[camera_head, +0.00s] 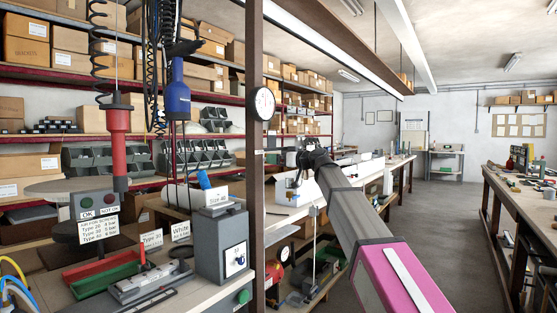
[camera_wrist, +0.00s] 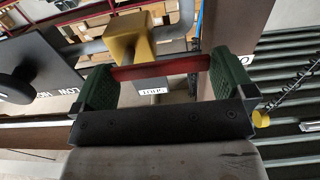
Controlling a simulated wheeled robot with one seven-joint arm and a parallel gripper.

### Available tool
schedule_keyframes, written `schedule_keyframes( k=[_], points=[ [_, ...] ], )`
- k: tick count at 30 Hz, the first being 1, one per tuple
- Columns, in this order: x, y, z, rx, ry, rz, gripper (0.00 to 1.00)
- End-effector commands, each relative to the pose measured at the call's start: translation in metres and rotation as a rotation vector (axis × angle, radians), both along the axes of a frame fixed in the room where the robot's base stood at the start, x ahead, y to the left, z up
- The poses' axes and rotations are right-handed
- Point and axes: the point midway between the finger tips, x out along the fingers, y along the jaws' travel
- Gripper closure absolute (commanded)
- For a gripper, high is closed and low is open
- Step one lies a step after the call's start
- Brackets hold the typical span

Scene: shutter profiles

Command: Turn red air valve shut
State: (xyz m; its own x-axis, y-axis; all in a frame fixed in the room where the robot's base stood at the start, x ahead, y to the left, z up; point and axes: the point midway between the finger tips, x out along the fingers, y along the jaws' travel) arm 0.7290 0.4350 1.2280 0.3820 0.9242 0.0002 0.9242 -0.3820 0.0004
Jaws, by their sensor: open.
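The red valve handle (camera_wrist: 165,68) shows in the wrist view as a flat red bar lying crosswise between my fingers. It joins a yellow valve body (camera_wrist: 128,38) on a grey pipe. My gripper (camera_wrist: 162,66) is open, with one green-padded finger near each end of the handle. I cannot tell if either finger touches it. A small white label (camera_wrist: 153,91), upside down and reading like SHUT, is just below the handle. In the head view my gripper (camera_head: 312,152) reaches over the far bench by the dark post; the valve cannot be made out there.
A black knob (camera_wrist: 18,86) on a dark panel lies left of the valve in the wrist view. A brown post (camera_head: 256,190) stands left of my arm. The near bench (camera_head: 185,295) holds fixtures and a grey box (camera_head: 221,240). The aisle floor (camera_head: 430,215) is clear.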

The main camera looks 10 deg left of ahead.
Motion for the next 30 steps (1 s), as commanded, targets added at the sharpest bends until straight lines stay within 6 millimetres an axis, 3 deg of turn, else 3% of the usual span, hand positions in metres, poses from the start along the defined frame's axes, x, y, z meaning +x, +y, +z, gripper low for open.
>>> schedule_keyframes(
  k=[12,17,30],
  points=[
    [0.0030,0.0069,-0.0004,0.000,0.000,-0.001,0.00],
    [0.0028,0.0068,-0.0004,0.000,0.000,-0.001,0.50],
    [0.0037,0.0065,0.0029,0.037,0.093,0.000,0.50]
  ],
)
